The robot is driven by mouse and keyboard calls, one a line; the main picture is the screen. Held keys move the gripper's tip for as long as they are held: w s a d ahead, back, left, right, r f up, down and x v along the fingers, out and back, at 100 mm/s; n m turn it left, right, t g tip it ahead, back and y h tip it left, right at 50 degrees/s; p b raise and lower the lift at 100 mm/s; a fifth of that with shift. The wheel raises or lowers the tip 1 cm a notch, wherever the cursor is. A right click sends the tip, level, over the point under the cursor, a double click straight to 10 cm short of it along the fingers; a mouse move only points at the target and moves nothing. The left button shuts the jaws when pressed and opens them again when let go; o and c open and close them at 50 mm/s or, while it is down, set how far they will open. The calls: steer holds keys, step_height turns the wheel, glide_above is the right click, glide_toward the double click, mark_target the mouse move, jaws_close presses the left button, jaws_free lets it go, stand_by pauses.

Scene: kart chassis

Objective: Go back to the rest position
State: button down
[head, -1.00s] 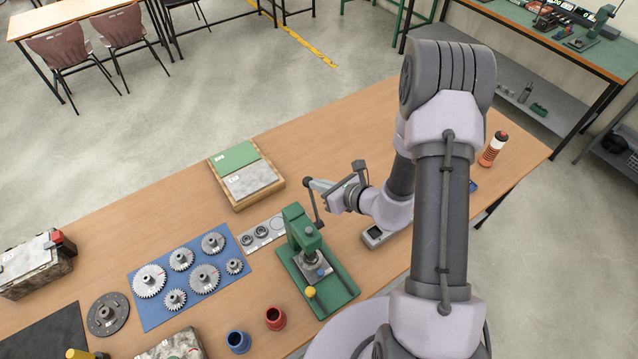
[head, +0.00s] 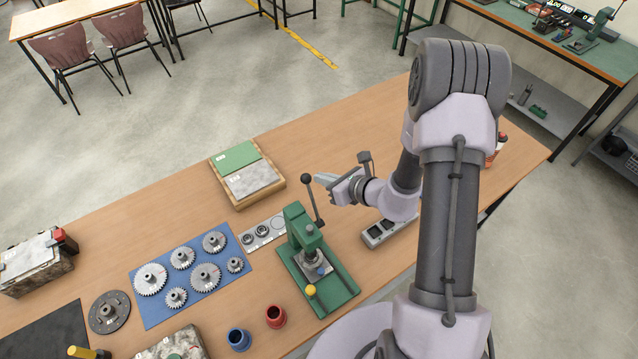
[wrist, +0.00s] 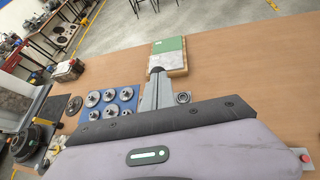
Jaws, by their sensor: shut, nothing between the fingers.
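My gripper (head: 330,182) is raised over the wooden table (head: 345,140), just right of the black ball handle of the green arbor press (head: 306,252). Its fingers are together with nothing between them. In the head view the fingertips are close to the handle, and I cannot tell whether they touch it. In the wrist view the shut fingers (wrist: 156,76) point toward the green and grey blocks in a wooden tray (wrist: 177,71). My arm hides part of the table's right side.
Several gears lie on a blue mat (head: 150,310) left of the press. A red cup (head: 275,316) and a blue cup (head: 238,340) stand in front. A grey tray (head: 374,240) lies under my wrist. An orange-white bottle (head: 496,150) is partly hidden by my arm. The table's back middle is clear.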

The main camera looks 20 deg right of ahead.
steer(key=shift+a+r+b+v, duration=0.45)
steer(key=shift+b+v, duration=0.4)
steer(key=shift+v, duration=4.75)
steer(key=s+a+f+n+g+y+b, duration=0.1)
steer(key=s+a+f+n+g+b, duration=0.3)
steer(key=a+n+b, duration=0.5)
steer(key=s+a+f+n+g+y+b, duration=0.1)
steer(key=s+a+f+n+g+b, duration=0.15)
steer(key=s+a+n+b, duration=0.65)
steer(key=s+d+f+n+t+h+b, duration=0.2)
steer(key=s+d+f+n+h+b, duration=0.3)
steer(key=b, duration=0.9)
steer(key=s+d+n+h, duration=0.1)
steer(key=d+n, duration=0.2)
steer(key=shift+s+f+n, duration=0.25)
steer(key=shift+f+n, duration=0.05)
